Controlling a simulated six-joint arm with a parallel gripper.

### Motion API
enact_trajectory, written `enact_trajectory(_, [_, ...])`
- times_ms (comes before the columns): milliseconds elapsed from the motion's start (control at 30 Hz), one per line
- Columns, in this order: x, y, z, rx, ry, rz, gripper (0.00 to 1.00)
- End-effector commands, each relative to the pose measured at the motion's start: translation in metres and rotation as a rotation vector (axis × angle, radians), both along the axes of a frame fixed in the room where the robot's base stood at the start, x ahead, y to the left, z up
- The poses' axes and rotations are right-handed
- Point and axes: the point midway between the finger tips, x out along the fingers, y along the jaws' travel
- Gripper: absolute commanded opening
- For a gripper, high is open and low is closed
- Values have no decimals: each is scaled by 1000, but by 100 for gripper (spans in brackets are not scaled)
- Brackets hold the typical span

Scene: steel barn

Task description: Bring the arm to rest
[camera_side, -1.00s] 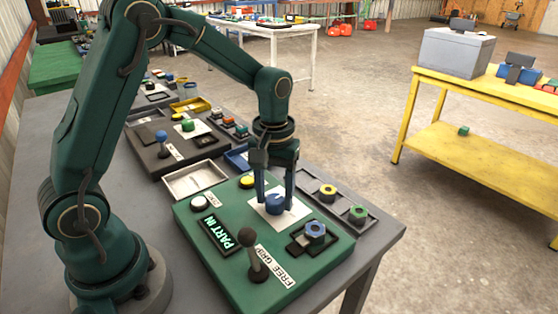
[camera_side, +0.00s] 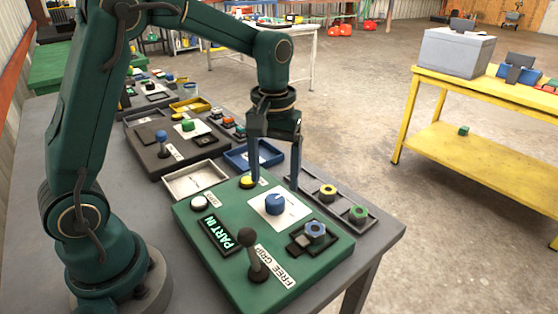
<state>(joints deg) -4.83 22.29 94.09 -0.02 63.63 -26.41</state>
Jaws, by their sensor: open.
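My gripper (camera_side: 276,180) is open and empty, pointing down above the far part of the green control box (camera_side: 218,262). Its two fingers are spread apart. A blue knob (camera_side: 274,204) stands on a white plate on the box, below and slightly in front of the fingers, and nothing holds it. The left fingertip appears close to a yellow button (camera_side: 248,181); I cannot tell whether they touch.
A lever (camera_side: 256,258), a white button (camera_side: 199,202), a lit "PART IN" display (camera_side: 219,238) and a blue nut (camera_side: 315,231) are on the box. Trays (camera_side: 195,181) and a dark control box (camera_side: 157,162) lie behind. A yellow table (camera_side: 480,160) stands at right.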

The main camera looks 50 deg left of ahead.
Motion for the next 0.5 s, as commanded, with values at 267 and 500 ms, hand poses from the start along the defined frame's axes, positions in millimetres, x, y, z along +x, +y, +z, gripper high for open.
enact_trajectory(267, [2,-1,11,3,-39,-5,79])
enact_trajectory(500, [-21,-10,61,16,-196,-51,79])
